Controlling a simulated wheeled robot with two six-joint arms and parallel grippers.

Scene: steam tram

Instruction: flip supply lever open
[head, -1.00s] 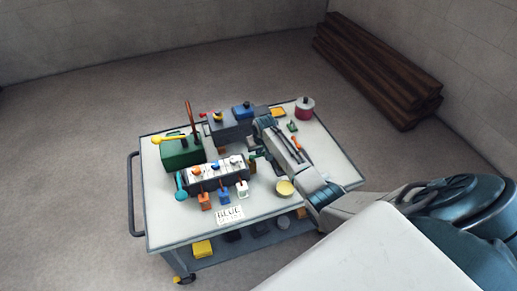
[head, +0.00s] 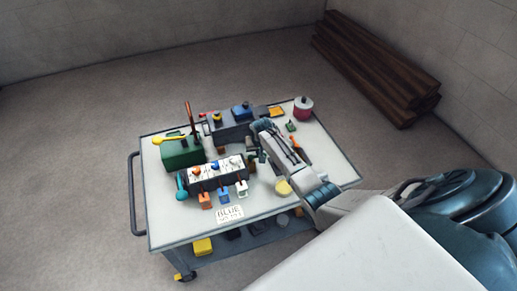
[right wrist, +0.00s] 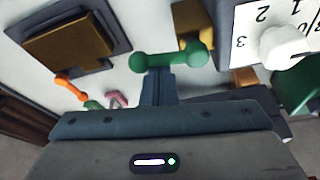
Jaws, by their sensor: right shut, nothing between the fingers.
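A green bar handle with rounded ends (right wrist: 180,60) crosses the middle of the right wrist view, just beyond my right gripper (right wrist: 158,78). I cannot tell for sure that it is the supply lever. The shut, empty fingers reach its underside in the picture; touching or just short is unclear. In the head view my right gripper (head: 254,158) is at the right end of the grey block with white dials (head: 218,172), and the arm hides the handle there. A teal lever (head: 181,186) stands at the block's left end. My left gripper is out of view.
The cart top (head: 165,215) is clear at its front left. A green box (head: 182,152) with a yellow-knobbed lever stands at the left. Timber (head: 375,70) lies beyond.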

